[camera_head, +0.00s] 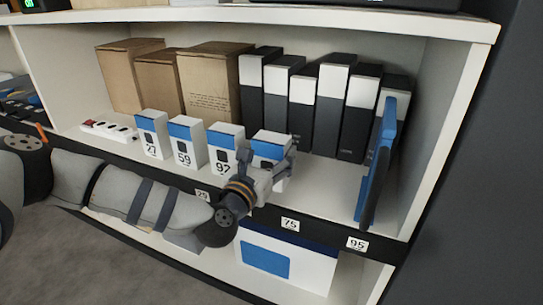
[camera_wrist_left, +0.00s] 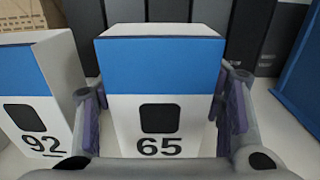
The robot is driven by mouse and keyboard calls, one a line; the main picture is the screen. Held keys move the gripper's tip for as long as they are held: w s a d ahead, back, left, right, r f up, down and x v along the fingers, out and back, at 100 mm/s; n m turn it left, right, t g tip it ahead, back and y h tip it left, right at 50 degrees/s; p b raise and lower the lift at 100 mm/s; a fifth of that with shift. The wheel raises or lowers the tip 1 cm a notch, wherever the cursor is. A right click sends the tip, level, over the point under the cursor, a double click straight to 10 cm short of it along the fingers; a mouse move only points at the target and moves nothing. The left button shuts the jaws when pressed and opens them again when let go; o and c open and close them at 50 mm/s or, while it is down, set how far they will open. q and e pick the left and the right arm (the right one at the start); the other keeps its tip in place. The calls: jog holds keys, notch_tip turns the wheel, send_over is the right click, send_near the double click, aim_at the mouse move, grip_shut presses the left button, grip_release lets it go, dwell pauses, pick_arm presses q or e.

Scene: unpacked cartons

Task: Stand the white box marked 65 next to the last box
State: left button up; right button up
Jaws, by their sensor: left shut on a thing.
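The white box marked 65 (camera_wrist_left: 160,95) has a blue band at the top and a dark square above its number. It stands upright between the fingers of my left gripper (camera_head: 266,172), which is shut on it; in the head view the box (camera_head: 272,141) is partly hidden by the gripper. The box marked 92 (camera_head: 224,146) stands just to its left with a small gap, and it also shows in the left wrist view (camera_wrist_left: 38,95). Boxes marked 59 (camera_head: 186,143) and 27 (camera_head: 151,134) stand further left in the same row. My right gripper is not in view.
Brown cartons (camera_head: 210,85) and several grey and white binders (camera_head: 330,100) stand behind the row. A blue flat object (camera_head: 380,160) stands upright at the right. A power strip (camera_head: 108,131) lies at left. The shelf (camera_head: 325,180) is clear between box 65 and the blue object.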

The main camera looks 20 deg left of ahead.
pick_arm(q)
jog(key=shift+f, duration=0.15)
jog(key=o, duration=1.3)
jog(key=shift+s+r, duration=0.1)
jog(key=shift+r, duration=0.2)
jog(key=s+p, duration=0.1)
jog(key=s, duration=0.5)
jog(key=s+p, duration=0.1)
jog(key=s, duration=0.5)
jog(key=shift+a+f, duration=0.15)
jog(key=shift+a, duration=0.05)
jog(key=shift+w, duration=0.1)
